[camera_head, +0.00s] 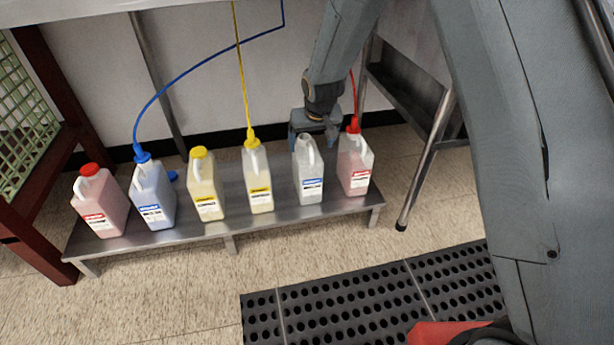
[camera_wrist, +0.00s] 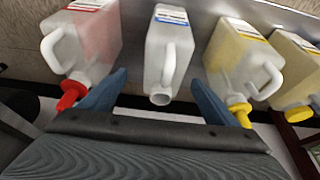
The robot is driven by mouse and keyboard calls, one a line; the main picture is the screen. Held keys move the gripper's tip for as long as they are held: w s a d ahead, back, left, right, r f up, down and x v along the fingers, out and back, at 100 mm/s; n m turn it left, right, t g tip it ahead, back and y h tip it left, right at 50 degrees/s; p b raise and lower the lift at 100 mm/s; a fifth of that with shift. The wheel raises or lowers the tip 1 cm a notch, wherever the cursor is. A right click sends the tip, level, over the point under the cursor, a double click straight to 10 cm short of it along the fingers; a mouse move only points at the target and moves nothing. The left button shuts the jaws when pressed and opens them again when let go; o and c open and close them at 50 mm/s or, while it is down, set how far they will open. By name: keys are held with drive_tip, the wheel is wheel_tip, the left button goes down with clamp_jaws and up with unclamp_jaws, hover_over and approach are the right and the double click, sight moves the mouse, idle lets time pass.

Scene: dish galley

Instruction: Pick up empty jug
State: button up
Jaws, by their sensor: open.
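The empty jug is pale and translucent, with a blue-banded label and no cap on its open neck. It stands upright on the low steel shelf, second from the right in the head view (camera_head: 308,172). In the wrist view the jug (camera_wrist: 168,42) is in the middle, neck and handle towards me. My gripper (camera_head: 316,128) is open, just behind the jug's top in the head view. In the wrist view its two blue fingers (camera_wrist: 160,80) lie either side of the jug's neck, with gaps on both sides. I cannot tell how far they reach around it.
A red-capped jug (camera_head: 354,163) with a red tube stands close right. A yellow-capped jug (camera_head: 258,180) with a yellow tube stands left. Further left are yellow (camera_head: 205,187), blue (camera_head: 153,195) and red (camera_head: 100,203) jugs. A table leg (camera_head: 427,165) stands right of the shelf (camera_head: 232,228).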

sight(307, 154)
drive_tip(key=b+x, duration=0.1)
drive_tip(key=x, duration=0.1)
drive_tip(key=b+x, duration=0.1)
drive_tip(key=x, duration=0.2)
drive_tip(key=b+x, duration=0.2)
drive_tip(key=shift+a+f, duration=0.2)
drive_tip(key=shift+a, duration=0.25)
drive_tip(key=shift+r, duration=0.1)
drive_tip(key=c, duration=1.5)
